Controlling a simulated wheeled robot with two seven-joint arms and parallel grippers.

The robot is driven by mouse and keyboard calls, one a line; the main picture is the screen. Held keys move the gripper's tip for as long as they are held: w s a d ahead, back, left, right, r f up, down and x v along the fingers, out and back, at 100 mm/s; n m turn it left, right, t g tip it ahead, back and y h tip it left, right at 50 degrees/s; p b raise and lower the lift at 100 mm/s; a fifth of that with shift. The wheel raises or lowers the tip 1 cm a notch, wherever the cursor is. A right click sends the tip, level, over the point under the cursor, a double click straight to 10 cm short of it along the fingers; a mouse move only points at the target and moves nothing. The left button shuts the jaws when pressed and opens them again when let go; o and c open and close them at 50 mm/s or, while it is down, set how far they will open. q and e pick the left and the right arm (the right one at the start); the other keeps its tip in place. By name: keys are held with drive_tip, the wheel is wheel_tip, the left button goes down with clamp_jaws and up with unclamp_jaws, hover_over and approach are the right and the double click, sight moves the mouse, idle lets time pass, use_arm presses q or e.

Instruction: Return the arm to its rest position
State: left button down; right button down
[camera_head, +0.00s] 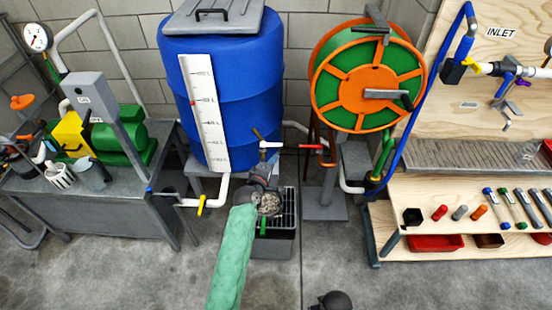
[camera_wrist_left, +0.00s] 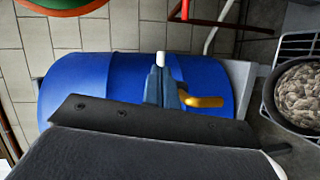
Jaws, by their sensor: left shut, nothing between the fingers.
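My left arm, in a pale green sleeve, reaches up from the bottom of the head view. My left gripper (camera_head: 262,182) is small and dark there, in front of the blue barrel's (camera_head: 240,110) foot. It is shut and empty. A dark round bowl of pebbles (camera_head: 270,204) sits just below it, over a slatted grey bin (camera_head: 273,243). In the left wrist view the pebbles (camera_wrist_left: 301,92) are at the right edge, and the barrel (camera_wrist_left: 85,85) lies sideways behind the dark gripper housing. The gripper's contact with the things around it is unclear.
A hose reel (camera_head: 367,85) and a wooden tool rack (camera_head: 465,190) are right. Bare floor lies in front.

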use_arm(q)
drive_tip(key=shift+s+a, duration=0.15)
drive_tip(key=shift+s, duration=0.15)
idle(0.5)
drive_tip(key=s+a+f+m+g+y, duration=0.2)
drive_tip(key=s+a+f+m+g, duration=0.2)
drive_tip(key=s+f, duration=0.5)
drive_tip(key=s+a+f+m+g+y, duration=0.2)
drive_tip(key=s+a+f+m+g, duration=0.3)
drive_tip(key=s, duration=1.4)
drive_tip(key=s+a+f+m+g+y, duration=0.2)
drive_tip(key=s+a+f+m+g, duration=0.2)
drive_tip(key=s+a+f, duration=0.4)
drive_tip(key=s+f, duration=0.5)
drive_tip(key=s, duration=0.2)
drive_tip(key=shift+f, duration=0.4)
drive_tip(key=shift+s, duration=0.15)
